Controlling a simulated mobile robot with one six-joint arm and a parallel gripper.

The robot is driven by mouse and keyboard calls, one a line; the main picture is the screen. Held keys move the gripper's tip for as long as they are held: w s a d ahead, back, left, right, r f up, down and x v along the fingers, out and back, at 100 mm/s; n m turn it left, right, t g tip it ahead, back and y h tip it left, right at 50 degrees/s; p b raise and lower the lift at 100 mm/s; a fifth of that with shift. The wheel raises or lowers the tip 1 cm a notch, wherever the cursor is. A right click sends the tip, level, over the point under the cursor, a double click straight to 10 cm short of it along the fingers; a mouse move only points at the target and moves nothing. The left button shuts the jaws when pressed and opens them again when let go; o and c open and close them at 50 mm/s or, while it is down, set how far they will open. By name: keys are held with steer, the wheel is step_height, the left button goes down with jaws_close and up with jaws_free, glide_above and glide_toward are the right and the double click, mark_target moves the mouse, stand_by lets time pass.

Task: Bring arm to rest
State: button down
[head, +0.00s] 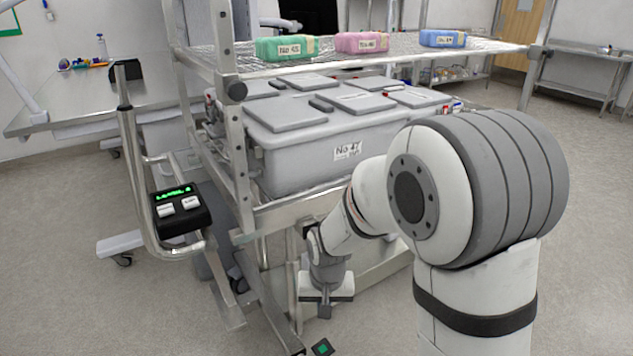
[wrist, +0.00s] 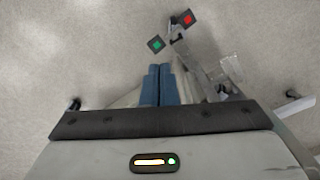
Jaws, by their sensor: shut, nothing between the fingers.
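My arm rises at the right of the head view and bends down toward the front of the cart. My gripper (head: 325,308) hangs low, in front of the cart's lower part and pointing at the floor. In the wrist view my gripper (wrist: 158,70) shows two blue-grey fingers side by side, pressed together with nothing between them. Beyond the fingertips is grey floor.
A metal cart holds a large grey lidded bin (head: 300,150). Its top wire shelf carries a green pack (head: 286,47), a pink pack (head: 361,42) and a blue pack (head: 442,38). A green-marked pedal (wrist: 156,44) and a red-marked pedal (wrist: 187,18) lie near the floor.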

steer(key=s+d+r+p, duration=0.4)
steer(key=s+r+p, duration=0.1)
steer(key=r, duration=0.5)
steer(key=s+d+r+t+p, duration=0.1)
steer(key=s+d+r+p, duration=0.4)
steer(key=r, duration=0.6)
steer(key=s+d+r+p, duration=0.4)
steer(key=s+r+p, duration=0.1)
steer(key=r, duration=0.6)
steer(key=shift+d, duration=0.2)
